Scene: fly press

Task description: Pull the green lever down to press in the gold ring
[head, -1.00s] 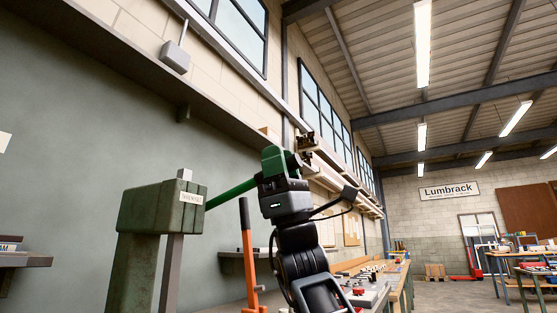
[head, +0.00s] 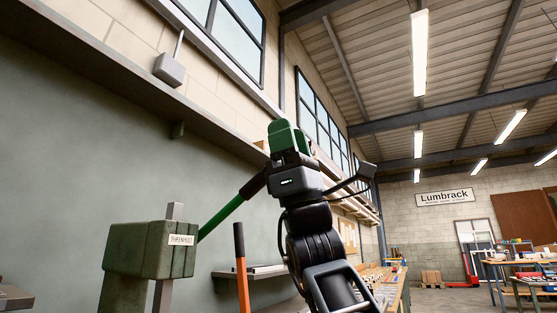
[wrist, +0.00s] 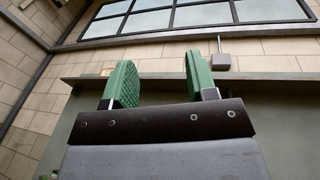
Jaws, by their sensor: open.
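The press has a green head (head: 150,250) with a small label and a grey ram (head: 163,297) at the lower left of the head view. The green lever (head: 222,217) slopes up to the right from it and ends in a dark grip (head: 254,184). My gripper (head: 288,136) has green fingers and is raised to the right of the grip and above it in the picture; how far apart they are in depth I cannot tell. In the wrist view my gripper (wrist: 158,82) is open with nothing between its fingers. The gold ring is not in view.
An orange bar with a black grip (head: 240,262) stands between the press and my arm. A wall shelf (head: 110,85) runs above, and a grey switch box (head: 169,70) is on the wall. Workbenches (head: 520,275) stand far right.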

